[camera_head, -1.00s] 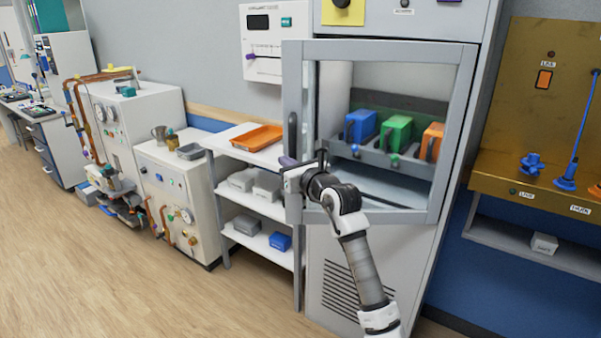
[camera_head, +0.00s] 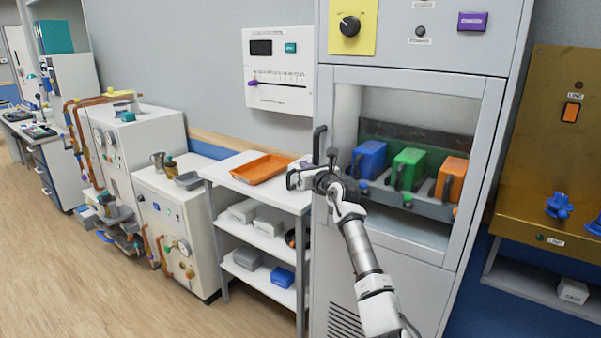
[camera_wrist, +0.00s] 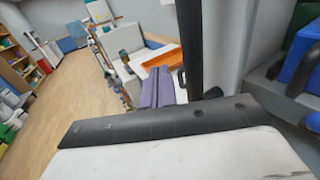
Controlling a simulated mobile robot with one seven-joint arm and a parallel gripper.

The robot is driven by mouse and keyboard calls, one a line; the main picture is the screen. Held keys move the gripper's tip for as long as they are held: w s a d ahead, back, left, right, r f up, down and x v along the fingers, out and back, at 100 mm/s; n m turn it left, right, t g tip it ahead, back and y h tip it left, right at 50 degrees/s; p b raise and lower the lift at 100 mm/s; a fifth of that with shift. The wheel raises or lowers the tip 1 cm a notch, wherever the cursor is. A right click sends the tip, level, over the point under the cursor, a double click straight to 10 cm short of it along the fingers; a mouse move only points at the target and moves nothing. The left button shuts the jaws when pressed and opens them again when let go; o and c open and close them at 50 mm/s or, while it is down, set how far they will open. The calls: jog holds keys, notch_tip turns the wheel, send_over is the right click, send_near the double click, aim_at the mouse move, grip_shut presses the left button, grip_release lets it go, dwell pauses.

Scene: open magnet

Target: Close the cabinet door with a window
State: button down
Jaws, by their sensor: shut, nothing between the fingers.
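The cabinet door with a window (camera_head: 487,150) has a grey frame around a clear pane. In the head view it sits flush or almost flush with the cabinet front; a small gap cannot be ruled out. Its black handle (camera_head: 318,145) is on the left edge and also shows as a dark upright bar in the wrist view (camera_wrist: 190,45). My gripper (camera_head: 305,164) is at the door's left edge, just below the handle. Its purple fingers (camera_wrist: 158,88) are shut and empty, left of the handle in the wrist view. Contact with the door cannot be told.
Behind the pane are a blue box (camera_head: 369,160), a green box (camera_head: 407,168) and an orange box (camera_head: 451,178). A shelf unit (camera_head: 270,197) with an orange tray (camera_head: 262,168) stands close to the left. A brass panel (camera_head: 550,130) is at right. The floor at left is clear.

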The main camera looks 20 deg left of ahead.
jog(key=shift+w+d, duration=0.1)
jog(key=shift+w, duration=0.85)
jog(key=shift+s, duration=0.15)
